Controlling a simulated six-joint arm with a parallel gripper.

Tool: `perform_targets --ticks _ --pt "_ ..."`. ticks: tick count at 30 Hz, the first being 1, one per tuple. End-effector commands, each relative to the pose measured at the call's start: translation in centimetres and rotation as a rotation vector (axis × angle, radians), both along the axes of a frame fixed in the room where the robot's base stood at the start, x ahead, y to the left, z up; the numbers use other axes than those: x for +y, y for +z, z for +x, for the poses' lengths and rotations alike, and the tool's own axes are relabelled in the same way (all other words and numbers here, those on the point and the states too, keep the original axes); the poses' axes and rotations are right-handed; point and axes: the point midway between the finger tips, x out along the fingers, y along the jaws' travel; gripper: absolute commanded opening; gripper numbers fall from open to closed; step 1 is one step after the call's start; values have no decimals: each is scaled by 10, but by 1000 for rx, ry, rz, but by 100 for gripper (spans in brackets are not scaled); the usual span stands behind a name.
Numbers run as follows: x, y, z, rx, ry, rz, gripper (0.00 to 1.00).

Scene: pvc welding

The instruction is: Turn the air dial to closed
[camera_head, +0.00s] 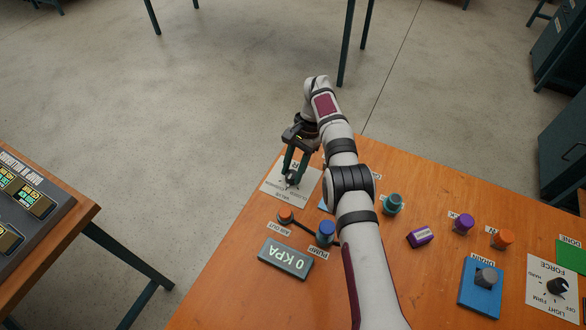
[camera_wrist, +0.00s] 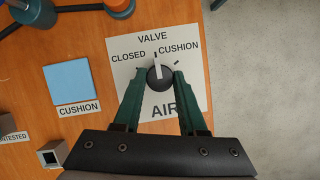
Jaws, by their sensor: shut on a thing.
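The air dial (camera_wrist: 161,84) is a round dark knob with a white pointer, on a white panel (camera_wrist: 194,97) marked VALVE, CLOSED, CUSHION and AIR. In the wrist view the pointer aims up, slightly left, between the words CLOSED and CUSHION. My gripper (camera_wrist: 159,76) has its two green fingers on either side of the knob, shut on it. In the head view my gripper (camera_head: 293,174) reaches down onto the panel (camera_head: 275,185) at the table's left edge, and the fingers partly hide the dial.
A blue cushion pad (camera_wrist: 74,82) lies left of the panel in the wrist view. A blue pump knob (camera_head: 326,231), an orange air-out fitting (camera_head: 285,214) and a gauge reading 0 KPA (camera_head: 285,258) are nearby. Open floor lies beyond the table edge.

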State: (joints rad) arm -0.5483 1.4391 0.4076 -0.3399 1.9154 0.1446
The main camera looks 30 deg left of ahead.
Motion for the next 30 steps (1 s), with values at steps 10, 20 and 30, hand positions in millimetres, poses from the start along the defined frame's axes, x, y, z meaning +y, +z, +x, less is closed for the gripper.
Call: perform_targets --ticks 10,20,30 --pt "0 0 -1 2 -2 0 70" --pt "0 3 0 1 -2 0 71" --pt "-39 65 5 1 -8 -1 71"
